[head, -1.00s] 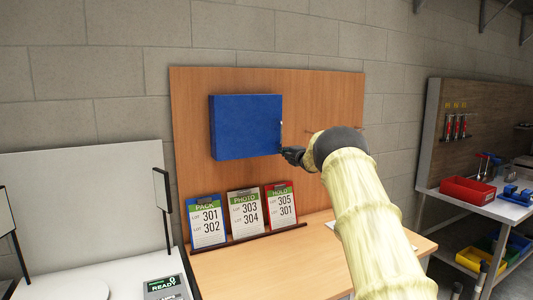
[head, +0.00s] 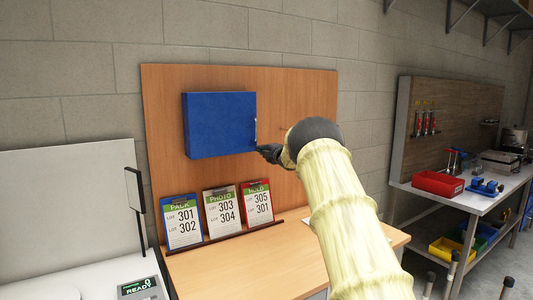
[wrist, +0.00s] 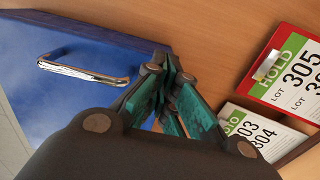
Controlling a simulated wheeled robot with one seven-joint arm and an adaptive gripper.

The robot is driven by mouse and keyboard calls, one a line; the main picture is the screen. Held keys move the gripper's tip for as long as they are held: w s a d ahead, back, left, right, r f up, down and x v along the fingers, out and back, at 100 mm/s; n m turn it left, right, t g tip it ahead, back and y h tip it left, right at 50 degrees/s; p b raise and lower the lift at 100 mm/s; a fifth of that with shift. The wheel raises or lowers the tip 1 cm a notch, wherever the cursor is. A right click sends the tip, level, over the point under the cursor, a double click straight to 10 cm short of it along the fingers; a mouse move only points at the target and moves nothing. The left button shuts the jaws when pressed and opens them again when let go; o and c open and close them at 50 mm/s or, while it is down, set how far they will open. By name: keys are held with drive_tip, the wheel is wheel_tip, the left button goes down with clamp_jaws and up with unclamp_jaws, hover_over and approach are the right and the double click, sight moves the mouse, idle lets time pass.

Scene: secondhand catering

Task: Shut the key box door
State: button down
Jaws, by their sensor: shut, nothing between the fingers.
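The blue key box (head: 219,125) is mounted on the wooden panel, and its door looks flush with the box, with no gap that I can make out. A metal handle (head: 256,130) is at the door's right edge. The handle (wrist: 82,70) and blue door face (wrist: 60,105) also show in the wrist view. My gripper (head: 264,150) is at the lower right corner of the box, just below the handle. In the wrist view my gripper (wrist: 168,68) has its fingers together and empty, close by the blue edge. I cannot tell whether it touches the door.
Lot cards (head: 222,211) stand on a ledge below the box, above the wooden desk (head: 240,268). A mirror-like panel on a post (head: 136,195) stands left. A bench with a red bin (head: 437,184) is at right. The panel right of the box is bare.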

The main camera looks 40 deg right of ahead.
drive_tip(key=s+d+b, duration=0.3)
drive_tip(key=s+d, duration=0.2)
drive_tip(key=s, duration=0.3)
drive_tip(key=shift+s+d, duration=0.25)
drive_tip(key=shift+s, duration=0.05)
